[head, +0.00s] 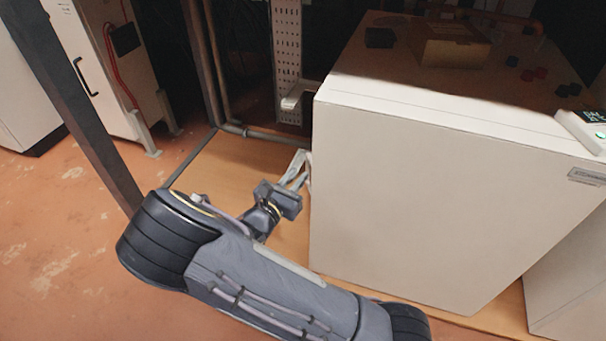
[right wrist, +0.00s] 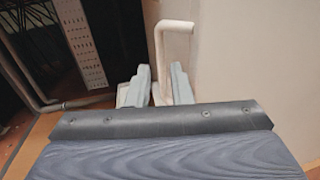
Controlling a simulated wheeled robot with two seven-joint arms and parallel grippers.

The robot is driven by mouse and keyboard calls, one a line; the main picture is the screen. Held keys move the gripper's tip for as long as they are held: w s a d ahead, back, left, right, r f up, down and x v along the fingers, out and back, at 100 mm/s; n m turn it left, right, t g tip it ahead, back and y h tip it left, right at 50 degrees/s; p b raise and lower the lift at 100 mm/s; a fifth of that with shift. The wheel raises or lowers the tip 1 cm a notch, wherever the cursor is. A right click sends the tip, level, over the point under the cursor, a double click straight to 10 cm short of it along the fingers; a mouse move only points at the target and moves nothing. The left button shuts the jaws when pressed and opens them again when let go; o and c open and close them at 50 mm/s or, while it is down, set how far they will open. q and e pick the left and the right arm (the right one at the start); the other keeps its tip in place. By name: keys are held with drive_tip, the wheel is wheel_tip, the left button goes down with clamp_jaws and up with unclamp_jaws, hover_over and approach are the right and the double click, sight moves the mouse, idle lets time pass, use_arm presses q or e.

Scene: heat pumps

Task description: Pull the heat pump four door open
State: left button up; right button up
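The heat pump is a large off-white cabinet (head: 430,190) on the right of the head view. Its smooth side also fills the right of the right wrist view (right wrist: 250,60). A pale bar-shaped handle (right wrist: 160,50) bends into the cabinet near its left edge. My right gripper (head: 300,170) is at that edge in the head view. In the right wrist view its two grey fingers (right wrist: 158,86) stand apart, one on each side of the handle's lower part. Narrow gaps seem to show between fingers and handle; contact is unclear. The door looks closed. My left gripper is not in view.
A dark post (head: 80,100) rises on the left. A perforated metal strip (head: 287,60) and pipes stand behind the gripper. Another white cabinet with a black handle (head: 85,75) is at the back left. Orange floor (head: 50,250) is clear at the left.

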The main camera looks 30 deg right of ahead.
sight(307, 166)
drive_tip(key=x, duration=0.3)
drive_tip(key=shift+w+d+b, duration=0.15)
drive_tip(key=shift+d+b, duration=0.2)
drive_tip(key=shift+b, duration=0.05)
clamp_jaws()
